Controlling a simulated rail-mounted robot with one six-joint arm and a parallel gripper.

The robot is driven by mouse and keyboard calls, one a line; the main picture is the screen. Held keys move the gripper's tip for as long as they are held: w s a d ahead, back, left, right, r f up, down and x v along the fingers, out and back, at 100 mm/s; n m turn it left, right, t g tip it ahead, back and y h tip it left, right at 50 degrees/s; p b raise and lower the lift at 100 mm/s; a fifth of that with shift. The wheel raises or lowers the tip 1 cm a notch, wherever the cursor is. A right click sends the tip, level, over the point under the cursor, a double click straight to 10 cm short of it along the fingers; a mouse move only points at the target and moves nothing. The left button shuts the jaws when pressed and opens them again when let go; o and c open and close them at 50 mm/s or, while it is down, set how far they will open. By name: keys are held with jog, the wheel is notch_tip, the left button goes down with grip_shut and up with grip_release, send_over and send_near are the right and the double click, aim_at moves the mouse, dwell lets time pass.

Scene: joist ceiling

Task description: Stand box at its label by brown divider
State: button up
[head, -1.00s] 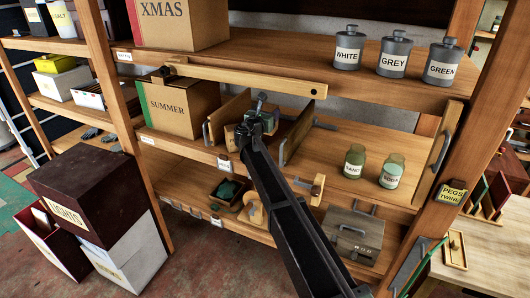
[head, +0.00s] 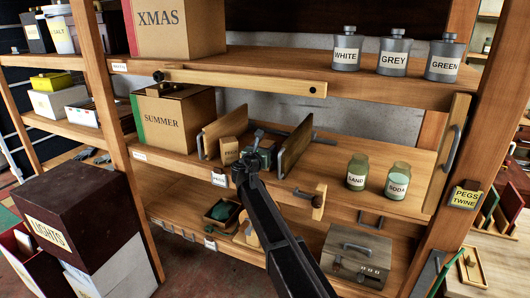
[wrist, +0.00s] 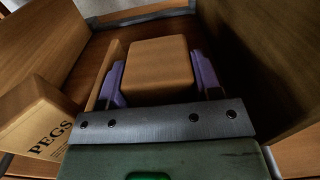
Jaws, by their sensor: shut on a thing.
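My gripper (wrist: 160,85) is shut on a plain tan box (wrist: 158,62), held between its purple fingers in the wrist view. In the head view my gripper (head: 262,150) is between two upright dividers on the middle shelf and hides most of that box. A tan box marked PEGS (head: 229,150) stands left of my gripper, apart from it; it also shows in the wrist view (wrist: 38,118). The left divider (head: 223,131) is lighter brown; the right divider (head: 295,147) is darker. A small label (head: 219,180) is on the shelf edge below the PEGS box.
A SUMMER box (head: 170,118) stands left of the dividers. SAND (head: 357,172) and SODA (head: 397,181) jars stand to the right, with bare shelf between. A wooden bar (head: 240,82) crosses above the front. A wooden latch piece (head: 318,200) sits at the shelf's front edge.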

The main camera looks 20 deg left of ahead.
jog(key=o, duration=1.1)
jog(key=shift+r+p, duration=0.3)
jog(key=shift+p, duration=0.1)
jog(key=s, duration=1.2)
jog(key=shift+a+f, duration=0.15)
jog(key=shift+a, duration=0.1)
